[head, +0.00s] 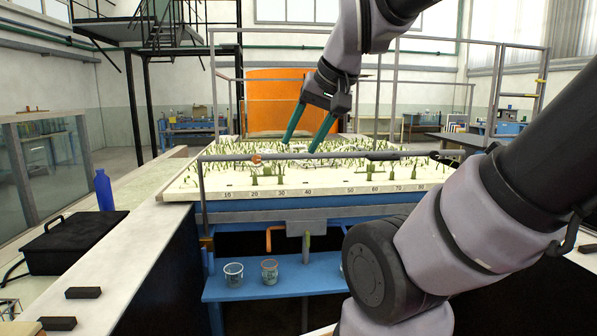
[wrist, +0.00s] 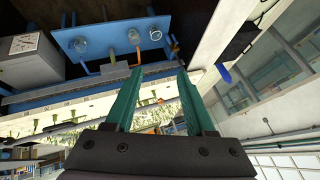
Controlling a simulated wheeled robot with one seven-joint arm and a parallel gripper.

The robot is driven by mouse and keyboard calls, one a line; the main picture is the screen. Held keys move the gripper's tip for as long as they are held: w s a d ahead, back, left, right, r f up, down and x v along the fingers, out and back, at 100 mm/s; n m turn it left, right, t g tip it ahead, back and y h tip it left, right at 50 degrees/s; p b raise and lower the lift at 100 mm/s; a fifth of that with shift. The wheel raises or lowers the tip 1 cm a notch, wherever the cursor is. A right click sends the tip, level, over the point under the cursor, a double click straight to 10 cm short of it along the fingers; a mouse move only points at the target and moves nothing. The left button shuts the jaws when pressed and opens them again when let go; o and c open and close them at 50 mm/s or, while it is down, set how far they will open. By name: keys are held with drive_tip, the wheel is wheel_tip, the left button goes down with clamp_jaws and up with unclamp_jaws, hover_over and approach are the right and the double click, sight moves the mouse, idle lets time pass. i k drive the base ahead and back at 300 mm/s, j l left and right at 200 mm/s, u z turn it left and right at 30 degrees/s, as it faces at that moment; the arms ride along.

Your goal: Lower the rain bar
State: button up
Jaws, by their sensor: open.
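A thin grey horizontal bar (head: 340,156), which looks like the rain bar, crosses low over the front of the planted bed. A grey post (head: 202,185) stands at its left end. It carries a small orange-brown piece (head: 257,158) at left and a black sleeve (head: 383,156) at right. My gripper (head: 299,148) is open, its two teal fingers angled down to the left, tips just above the bar's line in the head view. I cannot tell their depth from the bar. In the wrist view nothing is between the fingers of my gripper (wrist: 160,70).
The pale planted bed (head: 240,188) has numbers along its front edge. A blue shelf (head: 300,285) below holds cups (head: 269,271). A black case (head: 72,243) and a blue bottle (head: 103,190) stand at left. Rails (head: 397,100) rise around the bed.

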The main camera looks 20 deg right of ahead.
sight(384, 155)
drive_tip(key=i+l, duration=0.1)
drive_tip(key=l, duration=0.25)
drive_tip(key=i+l, duration=0.15)
drive_tip(key=l, duration=0.15)
drive_tip(key=i+l, duration=0.1)
drive_tip(key=l, duration=0.25)
drive_tip(key=i+l, duration=0.15)
drive_tip(key=l, duration=0.2)
drive_tip(key=i+l, duration=0.1)
drive_tip(key=l, duration=0.2)
